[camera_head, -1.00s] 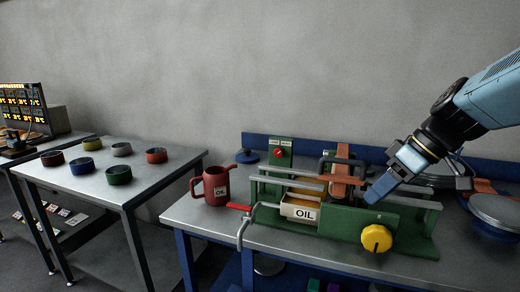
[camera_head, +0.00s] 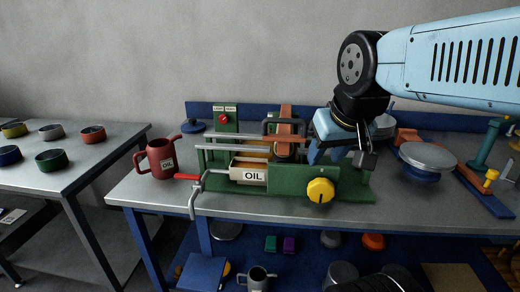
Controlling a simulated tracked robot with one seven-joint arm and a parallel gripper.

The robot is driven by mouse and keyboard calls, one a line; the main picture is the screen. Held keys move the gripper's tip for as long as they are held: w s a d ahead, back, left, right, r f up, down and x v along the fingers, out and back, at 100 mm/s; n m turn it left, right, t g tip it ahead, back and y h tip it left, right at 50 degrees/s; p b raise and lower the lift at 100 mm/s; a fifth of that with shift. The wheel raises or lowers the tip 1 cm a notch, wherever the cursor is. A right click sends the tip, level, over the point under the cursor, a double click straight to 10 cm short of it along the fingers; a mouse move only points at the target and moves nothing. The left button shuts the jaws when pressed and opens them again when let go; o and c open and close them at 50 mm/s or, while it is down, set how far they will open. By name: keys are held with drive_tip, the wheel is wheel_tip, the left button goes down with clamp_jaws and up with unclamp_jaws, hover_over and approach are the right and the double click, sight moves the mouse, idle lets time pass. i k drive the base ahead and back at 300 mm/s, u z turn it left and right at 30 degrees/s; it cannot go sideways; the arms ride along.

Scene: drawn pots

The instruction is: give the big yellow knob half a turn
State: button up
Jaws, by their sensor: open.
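The big yellow knob (camera_head: 320,190) sits on the front of a green machine (camera_head: 290,178), at its right end. My gripper (camera_head: 340,158) is above and behind the knob, over the machine's right end, with its fingers pointing down. It is open and does not touch the knob. One finger shows blue at the left and a dark one at the right; what lies between them is partly hidden.
A round lidded pan (camera_head: 427,157) is on the right. The bench front before the knob is clear.

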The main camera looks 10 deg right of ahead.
sight(320, 191)
drive_tip(key=u, duration=0.95)
drive_tip(key=k, duration=1.95)
drive_tip(key=z, duration=0.95)
drive_tip(key=i, duration=1)
